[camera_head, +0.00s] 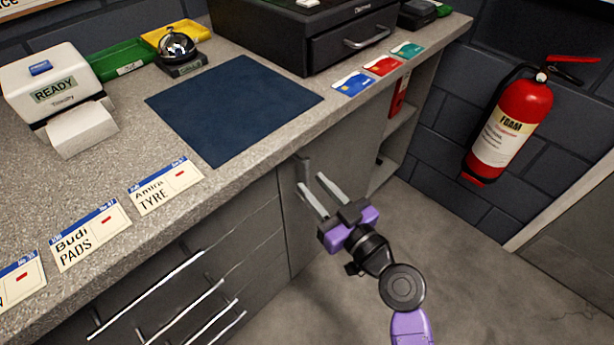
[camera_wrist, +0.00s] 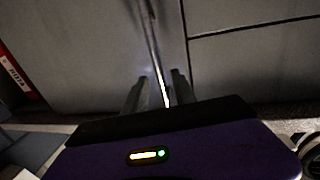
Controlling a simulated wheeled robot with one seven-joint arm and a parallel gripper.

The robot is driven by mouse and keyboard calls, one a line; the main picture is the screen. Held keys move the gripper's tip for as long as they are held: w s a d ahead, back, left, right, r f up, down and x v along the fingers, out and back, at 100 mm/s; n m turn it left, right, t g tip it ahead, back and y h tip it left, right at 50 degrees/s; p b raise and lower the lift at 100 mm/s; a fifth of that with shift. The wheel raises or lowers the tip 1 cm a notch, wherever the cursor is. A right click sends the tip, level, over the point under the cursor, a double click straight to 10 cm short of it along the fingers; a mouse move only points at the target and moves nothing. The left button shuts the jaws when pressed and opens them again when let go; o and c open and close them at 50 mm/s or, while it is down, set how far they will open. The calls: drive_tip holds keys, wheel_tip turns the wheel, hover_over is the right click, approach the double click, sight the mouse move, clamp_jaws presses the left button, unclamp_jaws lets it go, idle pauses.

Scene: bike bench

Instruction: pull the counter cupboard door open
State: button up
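The grey cupboard door (camera_head: 345,150) sits under the counter, right of the drawers, and looks closed. Its upright bar handle (camera_head: 302,170) is near its left edge, just under the worktop; my gripper partly hides it in the head view. My gripper (camera_head: 311,182) is open, its two fingers pointing at the handle. In the wrist view the handle (camera_wrist: 154,50) runs down between the spread fingers (camera_wrist: 157,84) of my gripper, beside the door seam. I see no finger closed on it, and cannot tell whether either finger touches it.
Drawers with long bar handles (camera_head: 160,290) lie left of the door. Open shelves (camera_head: 395,140) stand to its right. A red fire extinguisher (camera_head: 512,125) hangs on the wall at right. The floor (camera_head: 450,265) before the cupboard is clear.

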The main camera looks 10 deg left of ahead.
sight(308, 181)
drive_tip(key=shift+x, duration=1.7)
clamp_jaws()
